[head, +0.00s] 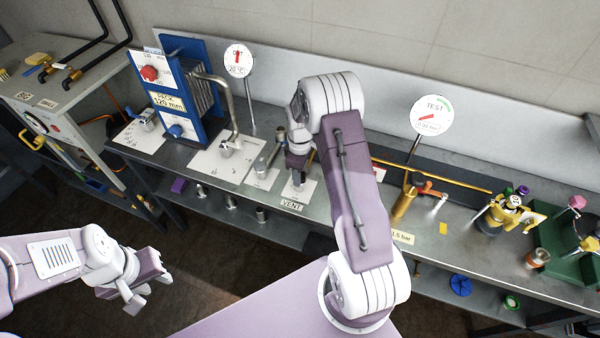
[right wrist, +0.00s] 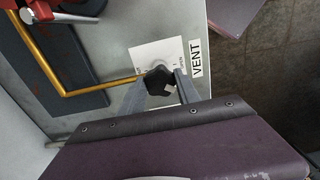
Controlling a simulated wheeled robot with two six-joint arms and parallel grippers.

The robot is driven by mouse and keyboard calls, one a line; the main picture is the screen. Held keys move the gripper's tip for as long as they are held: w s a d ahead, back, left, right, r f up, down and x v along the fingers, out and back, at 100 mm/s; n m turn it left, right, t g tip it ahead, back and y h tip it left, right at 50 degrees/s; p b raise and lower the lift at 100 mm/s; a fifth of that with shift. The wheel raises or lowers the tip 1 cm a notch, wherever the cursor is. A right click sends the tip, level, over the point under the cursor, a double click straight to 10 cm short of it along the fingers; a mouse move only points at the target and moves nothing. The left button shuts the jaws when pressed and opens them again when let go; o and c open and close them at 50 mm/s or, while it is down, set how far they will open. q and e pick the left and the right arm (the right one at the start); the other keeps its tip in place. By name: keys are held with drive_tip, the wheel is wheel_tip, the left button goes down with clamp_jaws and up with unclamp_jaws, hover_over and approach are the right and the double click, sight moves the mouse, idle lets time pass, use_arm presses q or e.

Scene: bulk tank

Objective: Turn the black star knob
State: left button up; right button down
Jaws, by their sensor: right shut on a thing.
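The black star knob (right wrist: 158,81) is in the middle of the right wrist view, over a white plate (right wrist: 146,55) by the VENT label (right wrist: 198,57). My right gripper (right wrist: 157,88) has a finger on each side of the knob and is shut on it. In the head view my right gripper (head: 298,168) is over the VENT plate at the bench's middle, and the knob is hidden behind it and the arm. My left gripper (head: 148,292) hangs over the floor at the lower left, away from the bench; its fingers look apart, with nothing between them.
A blue plate pack (head: 183,85) and a curved grey pipe (head: 232,110) stand left of the right gripper. A round TEST gauge (head: 431,115) and a brass pipe (head: 450,179) are to the right. A green tray (head: 548,242) with fittings sits at the far right.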

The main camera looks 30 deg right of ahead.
drive_tip(key=shift+w+d+r+n, duration=0.15)
drive_tip(key=shift+w+n, duration=0.1)
drive_tip(key=shift+n, duration=0.45)
drive_tip(key=c, duration=0.9)
unclamp_jaws()
drive_tip(key=shift+o, duration=0.2)
drive_tip(key=shift+s, duration=0.15)
wheel_tip(320, 180, up, 9)
drive_tip(key=b, duration=0.1)
drive_tip(key=shift+a, duration=0.2)
